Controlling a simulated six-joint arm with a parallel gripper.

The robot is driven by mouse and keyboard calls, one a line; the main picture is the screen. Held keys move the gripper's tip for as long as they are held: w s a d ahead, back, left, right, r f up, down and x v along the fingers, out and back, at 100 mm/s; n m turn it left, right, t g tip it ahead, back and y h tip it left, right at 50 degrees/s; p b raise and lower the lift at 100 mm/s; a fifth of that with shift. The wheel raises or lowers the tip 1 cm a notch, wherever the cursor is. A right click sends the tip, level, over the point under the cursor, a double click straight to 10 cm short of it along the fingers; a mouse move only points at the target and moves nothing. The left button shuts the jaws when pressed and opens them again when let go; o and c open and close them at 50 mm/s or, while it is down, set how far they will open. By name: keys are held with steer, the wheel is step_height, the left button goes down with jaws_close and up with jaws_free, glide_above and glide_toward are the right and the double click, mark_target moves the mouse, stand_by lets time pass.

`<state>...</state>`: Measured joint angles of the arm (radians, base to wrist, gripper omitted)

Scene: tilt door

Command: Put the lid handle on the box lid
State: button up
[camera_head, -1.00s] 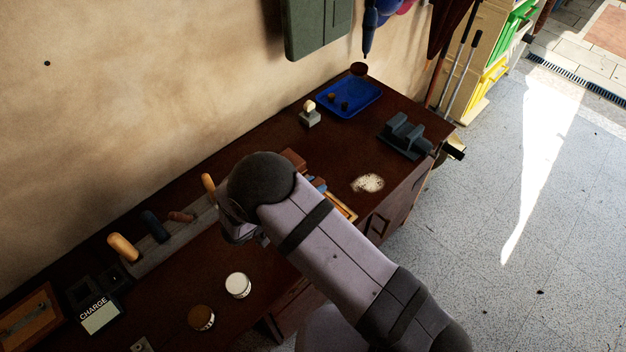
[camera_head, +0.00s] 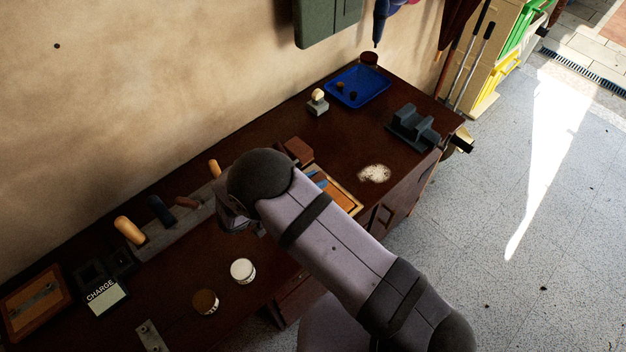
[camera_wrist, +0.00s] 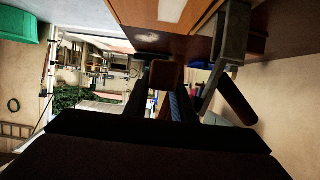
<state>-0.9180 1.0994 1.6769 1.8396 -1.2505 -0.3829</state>
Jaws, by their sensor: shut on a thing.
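My gripper (camera_wrist: 164,96) is shut on a dark reddish-brown piece with rounded corners, seemingly the lid handle (camera_wrist: 166,76), in the wrist view. It holds the piece above the bench, between two dark fingers. In the head view my wrist (camera_head: 236,215) hangs over the bench by the tool rack, and the fingertips and held piece are hidden. I cannot tell for sure which thing is the box lid. A flat brown wooden panel (camera_head: 24,312) with a grey metal strip lies at the bench's left end.
A grey rack (camera_head: 180,228) with several upright handles stands close to my wrist. White (camera_head: 242,271) and brown (camera_head: 205,302) jars stand in front. A red-brown block (camera_head: 298,149), wood-edged tray (camera_head: 345,198), blue tray (camera_head: 357,87) and dark stepped block (camera_head: 411,128) lie to the right.

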steer(key=shift+f+b, duration=2.65)
steer(key=shift+f, duration=1)
steer(key=shift+f, duration=0.35)
steer(key=o, duration=1.4)
steer(key=shift+o, duration=0.2)
steer(key=shift+b+v, duration=1.45)
steer(key=shift+v, duration=2.25)
